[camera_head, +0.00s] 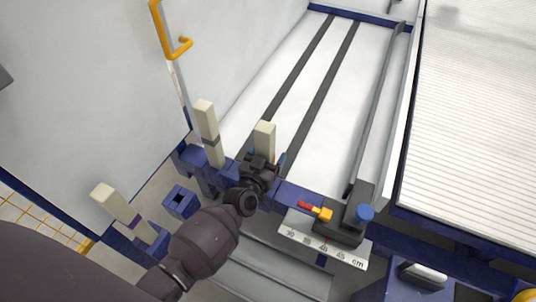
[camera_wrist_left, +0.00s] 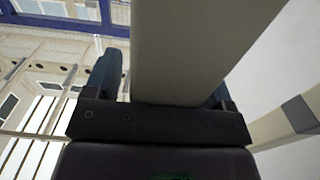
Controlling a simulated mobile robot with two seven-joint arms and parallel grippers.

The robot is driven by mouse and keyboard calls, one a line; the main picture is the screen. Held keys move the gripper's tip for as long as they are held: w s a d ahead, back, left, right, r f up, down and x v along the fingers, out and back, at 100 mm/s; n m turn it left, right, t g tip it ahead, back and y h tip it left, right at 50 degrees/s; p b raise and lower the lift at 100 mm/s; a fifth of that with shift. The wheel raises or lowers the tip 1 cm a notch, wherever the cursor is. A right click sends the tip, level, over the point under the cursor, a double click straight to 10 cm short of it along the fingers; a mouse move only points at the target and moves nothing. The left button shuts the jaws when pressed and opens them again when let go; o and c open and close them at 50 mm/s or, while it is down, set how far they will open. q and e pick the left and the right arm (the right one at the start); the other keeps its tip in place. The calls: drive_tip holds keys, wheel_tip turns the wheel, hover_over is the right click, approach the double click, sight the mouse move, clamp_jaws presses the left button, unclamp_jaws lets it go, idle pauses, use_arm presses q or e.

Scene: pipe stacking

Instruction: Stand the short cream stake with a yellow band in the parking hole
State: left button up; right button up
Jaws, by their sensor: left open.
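A cream stake (camera_head: 264,136) stands upright at the blue front rail of the flat bed. Its lower part is hidden behind my left gripper (camera_head: 261,164), and no yellow band shows on it. My left gripper is open, with its fingers on either side of this stake. In the left wrist view the stake (camera_wrist_left: 190,50) fills the middle between the fingers, with a gap at the left finger. A blue block with a dark square hole (camera_head: 180,201), apparently the parking hole, sits to the left of the gripper and is empty. My right gripper is not in view.
A taller cream stake with a grey band (camera_head: 206,125) stands just left of the gripper. Another with a purple band (camera_head: 117,206) stands farther left. A centimetre scale (camera_head: 325,246) and a dark stop with a blue knob (camera_head: 364,213) lie to the right.

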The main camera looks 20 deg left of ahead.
sight(268, 133)
use_arm(q)
drive_tip(key=shift+c, duration=0.2)
drive_tip(key=c, duration=1.2)
drive_tip(key=shift+o, duration=0.2)
wheel_tip(268, 133, up, 9)
drive_tip(key=p, duration=0.6)
drive_tip(key=shift+r, duration=0.1)
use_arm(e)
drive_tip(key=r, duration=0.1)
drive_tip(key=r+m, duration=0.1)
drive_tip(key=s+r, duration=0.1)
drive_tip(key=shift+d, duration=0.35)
